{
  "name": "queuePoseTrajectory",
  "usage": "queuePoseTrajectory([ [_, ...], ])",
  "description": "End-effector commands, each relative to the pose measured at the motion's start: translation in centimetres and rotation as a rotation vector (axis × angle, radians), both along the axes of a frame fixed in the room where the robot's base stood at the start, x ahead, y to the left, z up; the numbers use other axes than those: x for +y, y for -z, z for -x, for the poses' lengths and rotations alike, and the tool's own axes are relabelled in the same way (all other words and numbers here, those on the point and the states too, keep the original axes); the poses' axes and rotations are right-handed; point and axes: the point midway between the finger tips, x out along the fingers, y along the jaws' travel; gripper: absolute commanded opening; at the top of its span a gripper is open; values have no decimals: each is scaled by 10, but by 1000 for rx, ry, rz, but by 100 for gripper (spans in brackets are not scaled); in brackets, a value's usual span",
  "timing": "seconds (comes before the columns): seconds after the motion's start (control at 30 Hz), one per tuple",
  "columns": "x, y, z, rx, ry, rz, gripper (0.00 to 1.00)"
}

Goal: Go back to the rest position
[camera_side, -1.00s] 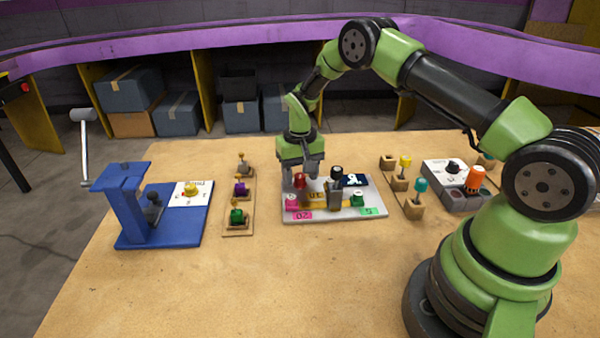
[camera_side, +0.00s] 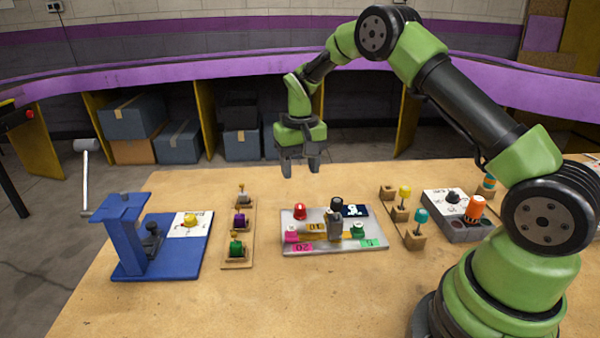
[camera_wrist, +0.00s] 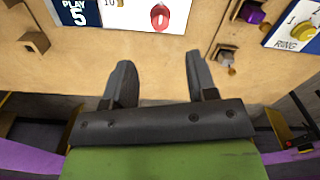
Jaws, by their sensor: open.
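My gripper (camera_side: 300,167) hangs above the far edge of the slot track panel (camera_side: 376,243), its fingers apart with nothing between them. The wrist view shows the two dark fingers of my gripper (camera_wrist: 158,82) spread over bare tabletop. The panel carries a red knob (camera_side: 300,211), a dark slider post with a black top (camera_side: 336,222), a pink button (camera_side: 291,237) and a green button (camera_side: 357,230). The red knob also shows at the top of the wrist view (camera_wrist: 159,16). My gripper touches none of these.
A blue stand (camera_side: 125,245) with a yellow knob (camera_side: 191,219) is at left. A wooden strip (camera_side: 238,264) holds several coloured pegs. Pegs in wooden blocks (camera_side: 415,240) and a grey box (camera_side: 466,229) stand at right. The air around my gripper is clear.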

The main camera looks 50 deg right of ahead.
Motion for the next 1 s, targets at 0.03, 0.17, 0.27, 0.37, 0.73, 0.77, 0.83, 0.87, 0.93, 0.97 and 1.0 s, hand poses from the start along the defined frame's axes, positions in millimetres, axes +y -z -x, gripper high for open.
queuePoseTrajectory([
  [0.03, 0, 0, 0, 0, 0, 0, 52],
  [0.17, 0, -1, 0, -2, 0, 0, 52],
  [0.27, 3, -12, 1, -18, -4, 0, 52],
  [0.37, 12, -40, 6, -61, -13, -2, 52],
  [0.73, 66, -167, 87, -305, -69, -40, 52],
  [0.77, 70, -173, 96, -325, -74, -44, 52],
  [0.83, 78, -187, 119, -373, -85, -54, 52],
  [0.87, 82, -191, 129, -392, -90, -58, 52],
  [0.93, 90, -199, 152, -440, -101, -69, 52],
  [0.97, 93, -201, 162, -461, -106, -74, 52],
  [1.0, 97, -203, 176, -486, -112, -81, 52],
])
